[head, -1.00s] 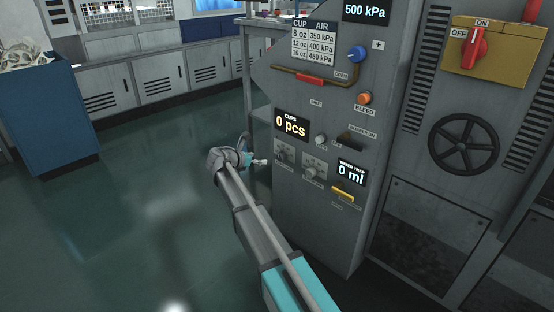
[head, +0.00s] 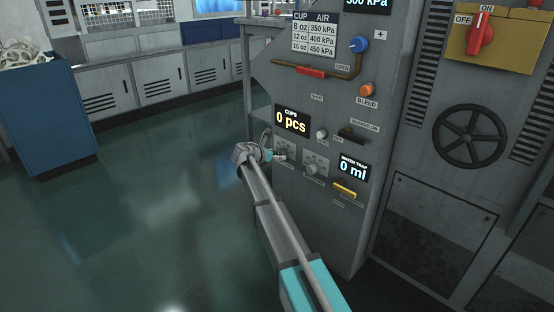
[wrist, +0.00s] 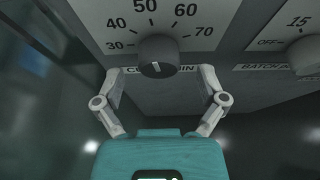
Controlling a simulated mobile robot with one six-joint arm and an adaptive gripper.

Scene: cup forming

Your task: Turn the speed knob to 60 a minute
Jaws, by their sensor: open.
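The speed knob (wrist: 157,55) is a dark round knob with a short white mark, on a panel scale marked 30, 40, 50, 60 and 70. Which number its mark points to I cannot tell. The label under it is partly hidden and ends in "MIN". My gripper (wrist: 160,78) is open, its two fingers spread left and right of the knob and a little below it in the wrist view. I see no finger touching the knob.
A second knob (wrist: 306,55), marked OFF and 15, sits to the right; it also shows in the head view (head: 312,169). Close by are a small white knob (head: 322,134), a black lever (head: 350,135) and a yellow lever (head: 345,189). Open floor lies left.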

